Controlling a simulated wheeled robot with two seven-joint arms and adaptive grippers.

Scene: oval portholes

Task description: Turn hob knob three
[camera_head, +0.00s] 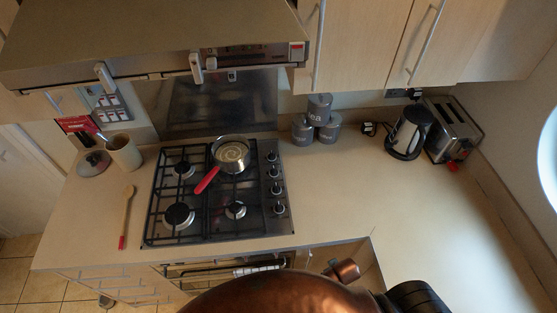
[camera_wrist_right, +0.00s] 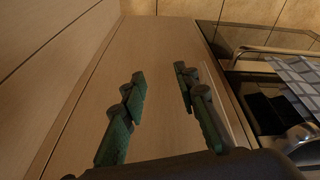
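The gas hob (camera_head: 215,235) is set in the worktop, with a column of several dark knobs along its right side. The knobs run from the back knob (camera_head: 271,157) to the front knob (camera_head: 279,208); I cannot read which is number three or their settings. My right gripper (camera_wrist_right: 160,95) shows in the right wrist view. Its two green-padded fingers are apart with nothing between them, in front of a plain wooden panel (camera_wrist_right: 150,50). No knob shows in that view. My left gripper is not in view.
A saucepan (camera_head: 232,157) with a red handle stands on the back right burner. A wooden spoon (camera_head: 127,212) lies left of the hob. Grey canisters (camera_head: 302,130), a kettle (camera_head: 408,132) and a toaster (camera_head: 452,130) stand to the right. The worktop (camera_head: 335,195) right of the knobs is clear.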

